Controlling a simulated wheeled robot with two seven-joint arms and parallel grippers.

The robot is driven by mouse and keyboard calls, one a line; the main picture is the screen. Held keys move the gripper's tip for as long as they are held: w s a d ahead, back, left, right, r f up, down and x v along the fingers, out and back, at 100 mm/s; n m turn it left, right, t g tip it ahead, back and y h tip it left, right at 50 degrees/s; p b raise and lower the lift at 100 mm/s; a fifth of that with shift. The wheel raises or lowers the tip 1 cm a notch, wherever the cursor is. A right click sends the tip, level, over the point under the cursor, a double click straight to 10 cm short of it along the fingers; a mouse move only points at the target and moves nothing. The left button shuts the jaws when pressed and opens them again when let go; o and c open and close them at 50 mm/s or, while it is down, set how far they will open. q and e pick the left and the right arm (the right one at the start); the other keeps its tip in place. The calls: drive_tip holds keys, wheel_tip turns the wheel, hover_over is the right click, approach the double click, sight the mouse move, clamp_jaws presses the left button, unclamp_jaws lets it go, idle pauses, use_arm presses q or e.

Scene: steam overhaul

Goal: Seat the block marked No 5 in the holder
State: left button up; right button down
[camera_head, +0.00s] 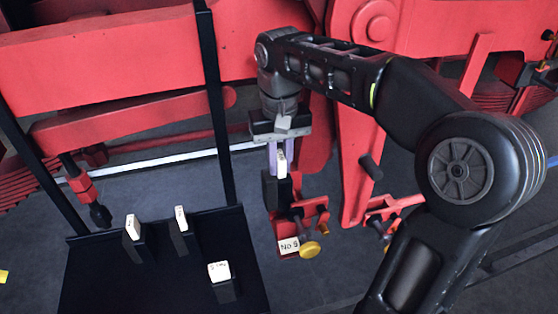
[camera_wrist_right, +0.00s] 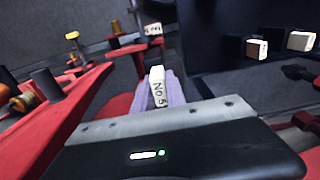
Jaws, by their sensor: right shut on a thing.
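My right gripper (camera_head: 279,163) is shut on the block marked No 5, a dark block (camera_head: 276,192) with a pale top between purple fingers. In the right wrist view, the block's white face (camera_wrist_right: 158,88) reads No 5, between the fingers. The red holder (camera_head: 284,222) has a white No 5 label (camera_head: 289,246) and a yellow knob (camera_head: 310,250). The block's dark lower part overlaps the holder's upper end in the head view. I cannot tell whether it is touching or inside. My left gripper is not in view.
A black table (camera_head: 100,275) on the left carries three other dark blocks with white tops, one of them near its front right (camera_head: 222,285). Black upright posts (camera_head: 215,110) rise behind it. Red machine beams and a hanging red arm (camera_head: 358,150) stand close behind and right of my gripper.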

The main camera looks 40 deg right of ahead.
drive_tip(key=shift+d, duration=0.25)
drive_tip(key=shift+d+f, duration=0.2)
drive_tip(key=shift+f, duration=0.1)
drive_tip(key=shift+a, duration=0.45)
drive_tip(key=shift+d+f, duration=0.1)
drive_tip(key=shift+d, duration=0.15)
drive_tip(key=shift+a, duration=0.2)
drive_tip(key=shift+f, duration=0.15)
